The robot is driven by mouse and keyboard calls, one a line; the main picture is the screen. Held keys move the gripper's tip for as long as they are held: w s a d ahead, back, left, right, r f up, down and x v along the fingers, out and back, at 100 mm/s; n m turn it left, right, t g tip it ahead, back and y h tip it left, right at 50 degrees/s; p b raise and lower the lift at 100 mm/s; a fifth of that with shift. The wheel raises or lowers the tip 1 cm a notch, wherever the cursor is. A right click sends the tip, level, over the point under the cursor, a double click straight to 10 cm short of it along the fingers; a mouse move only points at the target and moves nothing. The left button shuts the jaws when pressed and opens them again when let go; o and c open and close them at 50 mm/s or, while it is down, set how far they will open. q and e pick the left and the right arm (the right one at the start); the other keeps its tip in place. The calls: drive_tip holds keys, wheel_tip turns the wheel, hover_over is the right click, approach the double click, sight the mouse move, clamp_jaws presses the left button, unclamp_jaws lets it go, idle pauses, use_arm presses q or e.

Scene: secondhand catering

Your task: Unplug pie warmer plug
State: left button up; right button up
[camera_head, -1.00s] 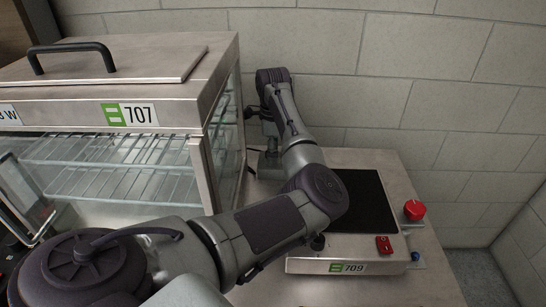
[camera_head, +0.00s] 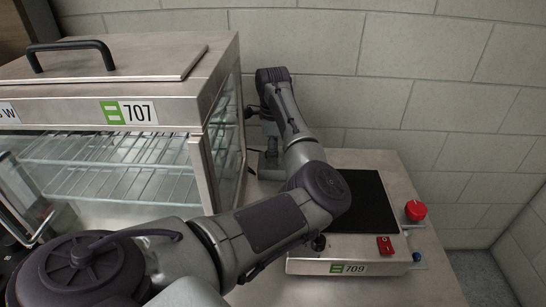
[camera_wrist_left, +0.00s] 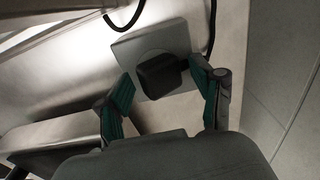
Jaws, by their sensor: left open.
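In the left wrist view, a black plug (camera_wrist_left: 160,73) sits at a square grey socket plate (camera_wrist_left: 135,48). My left gripper (camera_wrist_left: 162,77) is open, with one green-padded finger on each side of the plug. The right finger is very close to the plug; I cannot tell whether it touches. In the head view, my left arm reaches over the counter to the wall behind, and its own links hide most of the gripper and the plug. The pie warmer (camera_head: 172,112), a steel and glass cabinet labelled 707, stands at the left. My right gripper is not in view.
A black cord (camera_wrist_left: 212,30) hangs beside the socket. The block wall (camera_head: 440,90) closes the back.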

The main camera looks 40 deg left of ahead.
use_arm(q)
drive_tip(key=shift+c, duration=0.4)
clamp_jaws()
drive_tip(key=shift+r, duration=0.1)
drive_tip(key=shift+r+p, duration=0.5)
drive_tip(key=shift+r, duration=0.55)
drive_tip(key=shift+r+p, duration=0.9)
drive_tip(key=shift+r, duration=0.95)
